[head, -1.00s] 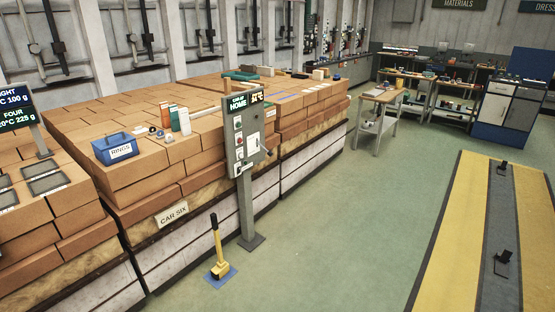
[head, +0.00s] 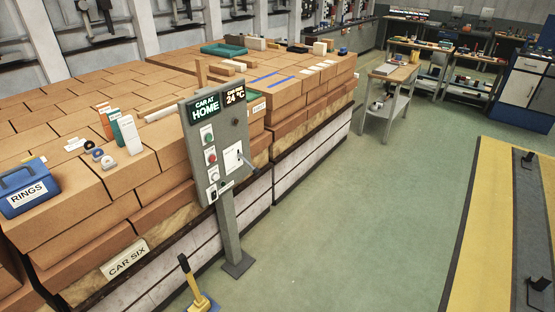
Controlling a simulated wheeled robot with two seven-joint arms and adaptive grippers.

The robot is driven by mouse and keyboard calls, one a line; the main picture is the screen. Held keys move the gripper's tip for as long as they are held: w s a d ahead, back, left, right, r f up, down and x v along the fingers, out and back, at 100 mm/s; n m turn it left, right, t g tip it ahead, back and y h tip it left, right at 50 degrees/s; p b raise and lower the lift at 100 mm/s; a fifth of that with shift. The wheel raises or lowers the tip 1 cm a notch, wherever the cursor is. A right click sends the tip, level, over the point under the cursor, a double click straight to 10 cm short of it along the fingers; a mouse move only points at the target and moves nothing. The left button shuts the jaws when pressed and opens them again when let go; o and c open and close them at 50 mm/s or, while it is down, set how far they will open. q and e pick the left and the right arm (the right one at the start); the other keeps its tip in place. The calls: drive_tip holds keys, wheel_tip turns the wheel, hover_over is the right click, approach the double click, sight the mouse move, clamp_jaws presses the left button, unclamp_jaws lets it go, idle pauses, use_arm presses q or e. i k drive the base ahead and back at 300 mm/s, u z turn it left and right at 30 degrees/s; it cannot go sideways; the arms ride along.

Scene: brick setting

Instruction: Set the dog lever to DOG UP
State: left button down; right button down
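A grey control post (head: 229,230) stands in front of the brick-loaded car, with a control box (head: 214,140) on top. Its displays read CAR AT HOME and CAR DRG. 24 °C. The box has several round buttons and a white plate (head: 232,157). A dark lever (head: 250,163) sticks out at the plate, pointing right and slightly down. The plate's writing is too small to read, so I cannot tell which setting the lever is at. Neither of my grippers is in view.
A blue RINGS box (head: 28,186) sits on the bricks. A small bench (head: 392,74) stands farther back. Green floor (head: 340,220) right of the post is clear.

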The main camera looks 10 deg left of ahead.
sight(256, 171)
drive_tip(key=z, duration=0.15)
drive_tip(key=i, duration=1.55)
drive_tip(key=z, duration=0.1)
